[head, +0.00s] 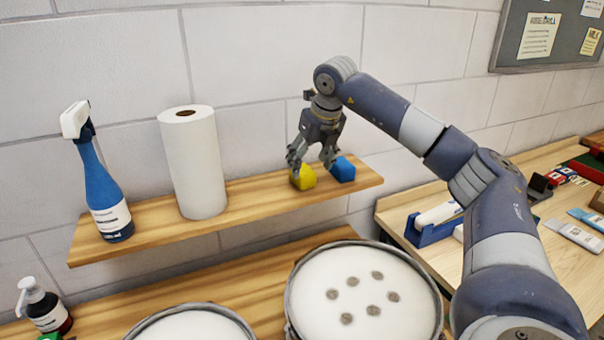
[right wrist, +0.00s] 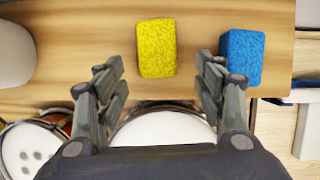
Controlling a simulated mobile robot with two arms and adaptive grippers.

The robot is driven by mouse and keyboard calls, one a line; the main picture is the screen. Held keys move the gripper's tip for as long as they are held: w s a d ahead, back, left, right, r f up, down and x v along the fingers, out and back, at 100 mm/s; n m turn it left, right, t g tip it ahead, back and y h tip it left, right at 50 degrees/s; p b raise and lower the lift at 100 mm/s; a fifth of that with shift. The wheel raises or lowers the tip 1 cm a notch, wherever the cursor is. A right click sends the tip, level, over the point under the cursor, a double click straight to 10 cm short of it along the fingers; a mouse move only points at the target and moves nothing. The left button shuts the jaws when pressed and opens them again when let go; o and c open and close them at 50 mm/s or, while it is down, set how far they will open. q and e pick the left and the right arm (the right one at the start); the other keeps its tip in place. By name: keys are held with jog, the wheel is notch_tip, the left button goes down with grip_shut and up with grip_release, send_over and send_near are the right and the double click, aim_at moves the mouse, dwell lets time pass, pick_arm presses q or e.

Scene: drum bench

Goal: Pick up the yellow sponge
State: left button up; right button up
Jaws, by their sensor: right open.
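The yellow sponge (head: 304,177) lies on the wooden wall shelf (head: 258,199), left of a blue sponge (head: 343,169). My right gripper (head: 312,165) is over the shelf at the yellow sponge, pointing down, with its fingers spread. In the right wrist view the yellow sponge (right wrist: 157,48) appears between and just beyond the open fingertips (right wrist: 160,68), apart from both. The blue sponge (right wrist: 242,58) is close to the right finger in that view; I cannot tell whether they touch. My left gripper is not in view.
A paper towel roll (head: 193,165) and a blue spray bottle (head: 100,185) stand further left on the shelf. Below are drums with white heads (head: 365,296) and a dark pump bottle (head: 45,310). A wooden bench (head: 560,215) with small items is at the right.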

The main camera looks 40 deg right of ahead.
aim_at(305, 171)
jog(key=p+x, duration=0.1)
jog(key=x, duration=0.1)
jog(key=p+x, duration=0.1)
jog(key=x, duration=0.2)
jog(key=shift+w+r+p, duration=0.2)
jog(key=shift+w+p, duration=0.15)
jog(key=shift+p, duration=0.05)
jog(key=shift+f, duration=0.25)
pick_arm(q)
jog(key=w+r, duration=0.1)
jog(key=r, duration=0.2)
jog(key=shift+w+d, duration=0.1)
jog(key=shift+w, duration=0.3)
pick_arm(e)
jog(key=shift+w+f, duration=0.1)
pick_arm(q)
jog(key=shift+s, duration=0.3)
pick_arm(e)
jog(key=c, duration=0.9)
